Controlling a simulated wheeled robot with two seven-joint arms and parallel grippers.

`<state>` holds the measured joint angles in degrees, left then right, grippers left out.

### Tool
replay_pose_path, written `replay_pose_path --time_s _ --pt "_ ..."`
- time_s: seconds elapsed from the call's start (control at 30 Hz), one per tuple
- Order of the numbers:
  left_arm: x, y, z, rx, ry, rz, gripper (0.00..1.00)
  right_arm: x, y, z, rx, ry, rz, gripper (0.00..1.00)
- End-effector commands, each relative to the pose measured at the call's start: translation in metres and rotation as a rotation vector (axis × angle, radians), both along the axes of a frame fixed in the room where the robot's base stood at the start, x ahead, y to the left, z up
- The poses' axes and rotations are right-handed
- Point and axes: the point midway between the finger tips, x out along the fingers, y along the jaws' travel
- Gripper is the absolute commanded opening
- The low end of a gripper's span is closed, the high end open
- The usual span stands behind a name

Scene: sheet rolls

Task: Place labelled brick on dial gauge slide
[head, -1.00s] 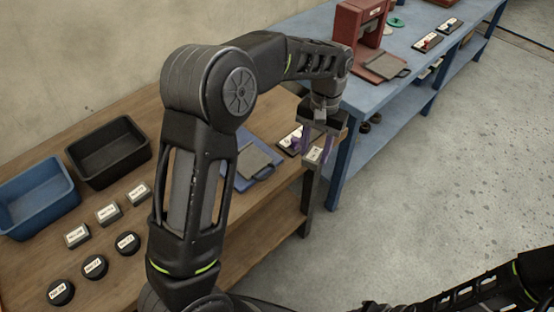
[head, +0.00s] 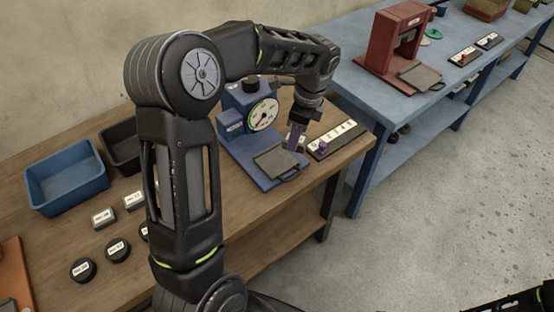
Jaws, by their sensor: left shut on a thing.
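The blue dial gauge (head: 236,112) has a round white dial (head: 262,115) and stands behind the slide. I cannot tell whether the brick touches the plate. My right gripper is not in view; only part of my right arm shows at bottom right.
A panel with a purple knob (head: 335,138) lies right of the gauge. Labelled bricks (head: 104,217), black pucks (head: 83,270), a blue bin (head: 66,178) and a black bin (head: 121,150) are at left. A red press (head: 386,45) stands on the blue bench (head: 352,85).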

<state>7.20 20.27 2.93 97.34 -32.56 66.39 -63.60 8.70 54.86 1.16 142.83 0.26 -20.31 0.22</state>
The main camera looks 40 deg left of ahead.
Motion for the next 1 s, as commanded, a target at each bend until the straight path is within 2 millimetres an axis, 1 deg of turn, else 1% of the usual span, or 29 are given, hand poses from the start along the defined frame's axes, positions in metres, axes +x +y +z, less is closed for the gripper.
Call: replay_pose_path --time_s 0.03,0.1,0.2,0.33,0.47,0.77,0.87,1.0 --pt "-0.005 0.013 0.005 0.0 -0.002 -0.101 0.0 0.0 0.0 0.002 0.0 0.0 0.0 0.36" --pt "-0.008 0.025 0.009 0.001 -0.002 -0.253 0.0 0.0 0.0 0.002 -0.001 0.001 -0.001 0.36" --pt "-0.013 0.038 0.013 0.0 -0.001 -0.416 0.0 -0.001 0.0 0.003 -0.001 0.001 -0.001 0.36" --pt "-0.016 0.046 0.016 -0.001 0.001 -0.536 0.0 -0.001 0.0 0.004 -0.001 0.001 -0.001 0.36" --pt "-0.016 0.048 0.017 -0.001 0.001 -0.575 0.0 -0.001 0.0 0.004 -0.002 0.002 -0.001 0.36" --pt "-0.016 0.048 0.014 -0.002 0.002 -0.574 0.0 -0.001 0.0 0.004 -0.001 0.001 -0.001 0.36" --pt "-0.017 0.048 0.004 -0.003 0.005 -0.573 0.0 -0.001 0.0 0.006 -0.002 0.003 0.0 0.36" --pt "-0.017 0.047 -0.021 -0.005 0.007 -0.573 0.0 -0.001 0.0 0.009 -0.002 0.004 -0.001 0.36"
